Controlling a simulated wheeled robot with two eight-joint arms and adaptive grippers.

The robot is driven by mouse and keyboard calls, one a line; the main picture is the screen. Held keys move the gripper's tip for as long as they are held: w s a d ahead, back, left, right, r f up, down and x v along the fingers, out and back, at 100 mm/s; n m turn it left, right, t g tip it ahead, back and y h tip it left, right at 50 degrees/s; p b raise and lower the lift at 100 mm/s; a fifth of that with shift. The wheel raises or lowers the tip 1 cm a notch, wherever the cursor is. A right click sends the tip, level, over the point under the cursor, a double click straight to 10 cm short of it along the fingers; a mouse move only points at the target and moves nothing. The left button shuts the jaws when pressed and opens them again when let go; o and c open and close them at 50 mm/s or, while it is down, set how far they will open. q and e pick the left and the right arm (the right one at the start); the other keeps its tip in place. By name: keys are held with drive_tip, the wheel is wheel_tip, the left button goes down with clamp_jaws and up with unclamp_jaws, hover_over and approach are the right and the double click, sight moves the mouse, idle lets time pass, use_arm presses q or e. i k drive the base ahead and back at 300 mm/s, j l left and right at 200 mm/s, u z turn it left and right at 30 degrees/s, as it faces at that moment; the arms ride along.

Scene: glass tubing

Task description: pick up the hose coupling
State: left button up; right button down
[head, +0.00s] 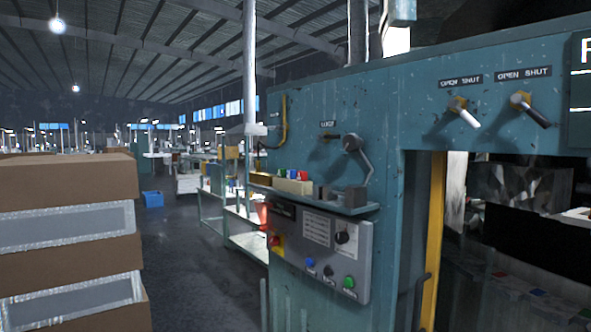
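I cannot pick out a hose coupling in the head view. A narrow ledge (330,209) on the teal machine (385,110) carries several small items, among them a cream bin (293,186) with coloured pieces and a dark block (355,197). They are too small to tell whether one is a coupling. Neither of my grippers is in view.
Stacked cardboard boxes (68,183) fill the left side. A control panel (318,247) with buttons and two levers marked OPEN SHUT (462,110) (529,108) project from the machine. A blue crate (152,199) stands farther back. The floor between is clear.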

sight(257, 164)
drive_tip(key=i+j+z, duration=0.15)
drive_tip(key=z, duration=0.2)
drive_tip(key=i+j+z, duration=0.15)
drive_tip(key=j+z, duration=0.2)
drive_tip(key=i+j+z, duration=0.1)
drive_tip(key=z, duration=0.25)
drive_tip(key=k+j, duration=0.05)
drive_tip(key=j, duration=0.05)
